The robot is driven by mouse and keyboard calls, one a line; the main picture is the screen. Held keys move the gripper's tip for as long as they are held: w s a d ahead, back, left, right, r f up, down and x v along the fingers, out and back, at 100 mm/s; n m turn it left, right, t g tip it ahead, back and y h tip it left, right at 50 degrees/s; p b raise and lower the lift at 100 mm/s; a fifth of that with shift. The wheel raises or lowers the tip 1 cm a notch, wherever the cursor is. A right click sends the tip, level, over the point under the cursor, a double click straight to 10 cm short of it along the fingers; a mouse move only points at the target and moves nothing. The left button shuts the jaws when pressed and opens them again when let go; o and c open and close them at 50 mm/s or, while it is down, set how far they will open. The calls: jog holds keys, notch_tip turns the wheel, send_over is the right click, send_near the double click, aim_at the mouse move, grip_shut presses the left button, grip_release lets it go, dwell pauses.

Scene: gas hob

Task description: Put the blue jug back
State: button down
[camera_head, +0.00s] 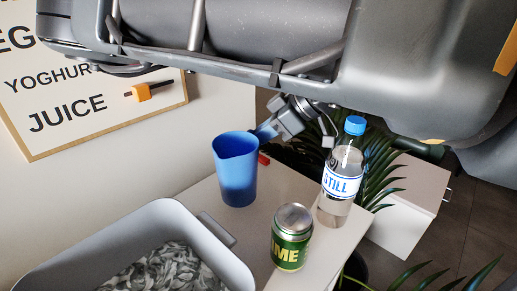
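The blue jug (236,172) is upright at the back left of a pale worktop (337,250), near the wall. Its base appears to be at the worktop surface, but I cannot tell for sure whether it touches. My gripper (270,132) is at the jug's right side, near its upper part, where a piece of blue shows against it. The fingertips are small and partly hidden, so I cannot tell whether they are shut on the jug.
A clear bottle (340,178) with a blue cap stands right of the jug. A green can (291,238) stands in front. A grey bin (80,258) with grey shredded-looking contents is at lower left. A lettered board (75,92) hangs behind. Plants (378,165) are beyond the worktop.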

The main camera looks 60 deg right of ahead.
jog(key=shift+f, duration=1.55)
jog(key=c, duration=1.2)
grip_release()
jog(key=shift+o, duration=0.2)
jog(key=shift+r, duration=0.1)
jog(key=v, duration=1.2)
